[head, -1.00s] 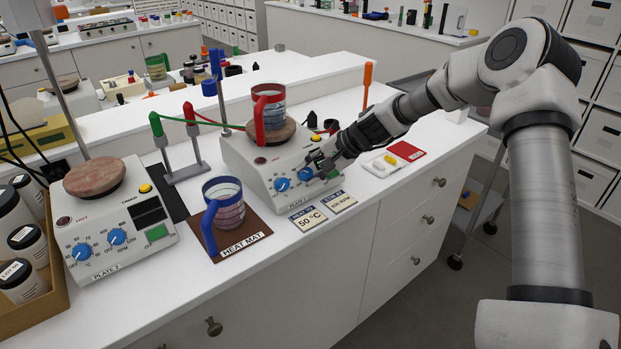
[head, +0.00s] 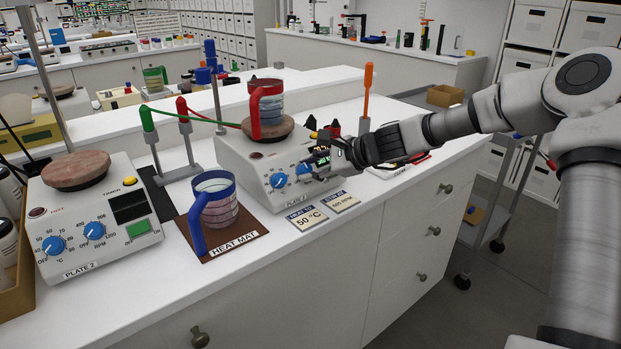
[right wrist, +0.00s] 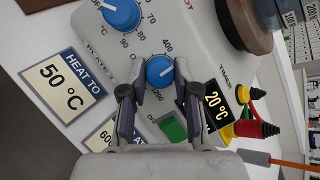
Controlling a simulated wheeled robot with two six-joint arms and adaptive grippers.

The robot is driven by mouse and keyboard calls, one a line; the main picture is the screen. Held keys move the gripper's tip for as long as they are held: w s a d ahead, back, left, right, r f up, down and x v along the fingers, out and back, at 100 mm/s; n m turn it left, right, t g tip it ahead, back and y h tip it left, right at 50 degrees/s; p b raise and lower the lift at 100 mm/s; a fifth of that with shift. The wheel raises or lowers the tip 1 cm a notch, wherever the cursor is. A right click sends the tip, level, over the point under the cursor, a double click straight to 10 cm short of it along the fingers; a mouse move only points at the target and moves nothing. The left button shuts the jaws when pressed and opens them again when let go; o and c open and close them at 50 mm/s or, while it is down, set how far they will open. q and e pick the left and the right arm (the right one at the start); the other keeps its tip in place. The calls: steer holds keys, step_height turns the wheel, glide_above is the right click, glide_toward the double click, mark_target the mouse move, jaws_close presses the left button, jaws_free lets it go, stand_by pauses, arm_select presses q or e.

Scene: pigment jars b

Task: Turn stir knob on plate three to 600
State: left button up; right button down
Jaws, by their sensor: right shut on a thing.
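Plate three (head: 250,172) is a white hotplate on the bench, with two blue knobs on its sloped front. Its stir knob (head: 303,169) is the right-hand one. It also shows in the right wrist view (right wrist: 159,70), with scale numbers such as 400 beside it. My right gripper (right wrist: 140,92) is shut on this knob, a finger on either side; in the head view it reaches in from the right. I cannot read the knob's exact setting. The heat knob (right wrist: 121,14) stands apart from the fingers. The plate's display (right wrist: 216,104) reads 20 °C. My left gripper is out of view.
A red-handled beaker (head: 267,110) stands on plate three's top. A blue-handled beaker (head: 216,203) sits on the brown heat mat (head: 236,246). Cards for 50 °C (head: 307,217) and stirring (head: 341,202) lie in front. Plate 2 (head: 98,250) stands left. An orange-handled tool (head: 368,80) stands behind.

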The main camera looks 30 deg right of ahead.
steer(key=shift+m, duration=0.3)
steer(key=c, duration=0.8)
jaws_free()
steer(key=shift+c, duration=0.2)
step_height(320, 180, up, 10)
steer(key=shift+f, duration=0.1)
